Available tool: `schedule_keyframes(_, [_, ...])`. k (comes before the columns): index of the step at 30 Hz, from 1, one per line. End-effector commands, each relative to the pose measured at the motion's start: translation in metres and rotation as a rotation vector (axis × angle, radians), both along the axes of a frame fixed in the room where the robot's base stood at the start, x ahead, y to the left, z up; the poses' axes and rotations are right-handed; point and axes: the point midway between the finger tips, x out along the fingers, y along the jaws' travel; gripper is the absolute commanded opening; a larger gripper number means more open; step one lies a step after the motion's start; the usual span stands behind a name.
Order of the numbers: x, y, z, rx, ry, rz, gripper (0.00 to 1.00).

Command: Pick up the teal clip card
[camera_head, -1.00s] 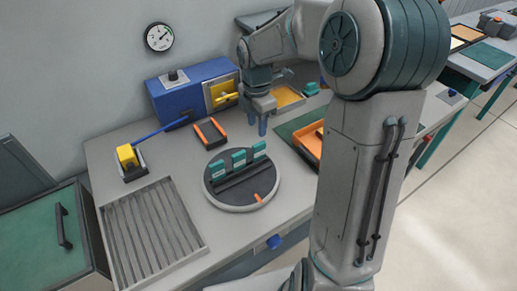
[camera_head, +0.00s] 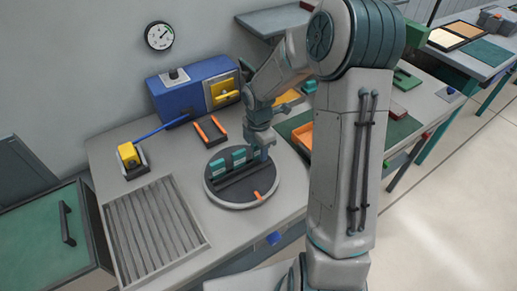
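Teal clip cards stand upright in a row on a round dark turntable (camera_head: 235,198) with a grey rim and an orange mark. The left card (camera_head: 217,168) and the middle card (camera_head: 239,158) show clearly. The right card (camera_head: 255,153) is partly hidden by my gripper. My gripper (camera_head: 260,153) points down at the right end of the row, with its fingers at the right card. I cannot tell whether the fingers touch the card or how far apart they are.
A blue box (camera_head: 190,92) with a yellow panel stands behind. An orange-sided holder (camera_head: 210,130) lies behind the turntable, a yellow block (camera_head: 129,155) at the left. A ribbed grey tray (camera_head: 155,230) lies front left. An orange tray (camera_head: 303,135) is partly behind my arm.

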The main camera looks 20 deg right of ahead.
Motion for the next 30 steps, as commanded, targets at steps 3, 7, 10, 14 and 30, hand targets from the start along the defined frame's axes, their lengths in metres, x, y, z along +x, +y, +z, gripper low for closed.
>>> schedule_keyframes(3, [0.000,0.000,0.000,0.000,0.000,0.000,0.35])
schedule_keyframes(7, [0.000,0.000,0.000,0.000,0.000,0.000,0.00])
schedule_keyframes(10, [0.000,0.000,0.000,0.000,0.000,0.000,0.00])
schedule_keyframes(14, [0.000,0.000,0.001,0.000,0.000,0.000,0.00])
schedule_keyframes(30, [0.000,-0.008,0.045,-0.002,-0.004,-0.005,0.00])
